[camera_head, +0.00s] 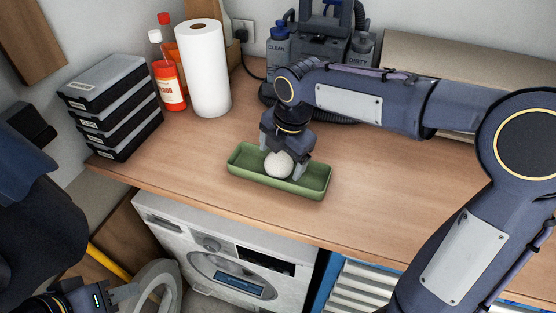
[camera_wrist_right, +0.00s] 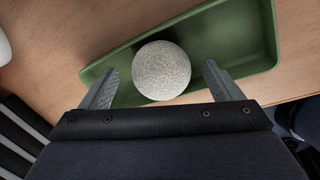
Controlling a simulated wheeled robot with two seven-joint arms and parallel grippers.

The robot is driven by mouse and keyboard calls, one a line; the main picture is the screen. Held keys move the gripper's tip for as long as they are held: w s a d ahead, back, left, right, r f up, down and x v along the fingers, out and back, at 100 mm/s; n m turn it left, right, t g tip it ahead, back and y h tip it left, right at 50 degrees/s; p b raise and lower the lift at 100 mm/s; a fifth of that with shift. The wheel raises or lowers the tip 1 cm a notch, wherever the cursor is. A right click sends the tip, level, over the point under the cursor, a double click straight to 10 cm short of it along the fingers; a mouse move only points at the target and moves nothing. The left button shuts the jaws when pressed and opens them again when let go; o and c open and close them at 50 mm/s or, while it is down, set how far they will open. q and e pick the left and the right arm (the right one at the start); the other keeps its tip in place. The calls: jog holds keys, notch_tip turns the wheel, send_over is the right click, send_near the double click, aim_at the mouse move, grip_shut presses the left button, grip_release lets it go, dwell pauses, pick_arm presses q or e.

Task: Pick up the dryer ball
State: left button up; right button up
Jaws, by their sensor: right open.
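The dryer ball (camera_head: 279,164) is a round, off-white, speckled ball in a shallow green tray (camera_head: 313,190) on the wooden worktop. My right gripper (camera_head: 284,168) reaches down over the tray with its fingers on either side of the ball. In the right wrist view, the ball (camera_wrist_right: 162,70) lies between the two spread fingers (camera_wrist_right: 161,76), with a visible gap on each side. The right gripper is open. My left gripper (camera_head: 125,291) is low at the left, below the worktop and away from the ball; its finger opening is unclear.
Stacked dark cases (camera_head: 115,105), a red bottle (camera_head: 170,82) and a paper towel roll (camera_head: 204,70) stand at the back left. A dark machine with tanks (camera_head: 317,45) stands behind my right arm. A washing machine (camera_head: 215,255) is under the worktop (camera_head: 190,170). Worktop beside the tray is clear.

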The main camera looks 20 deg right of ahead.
jog(key=shift+w+f, duration=0.15)
jog(key=shift+f, duration=0.7)
jog(key=shift+c, duration=0.5)
jog(key=c, duration=1)
jog(key=shift+o, duration=0.2)
jog(key=shift+r, duration=0.1)
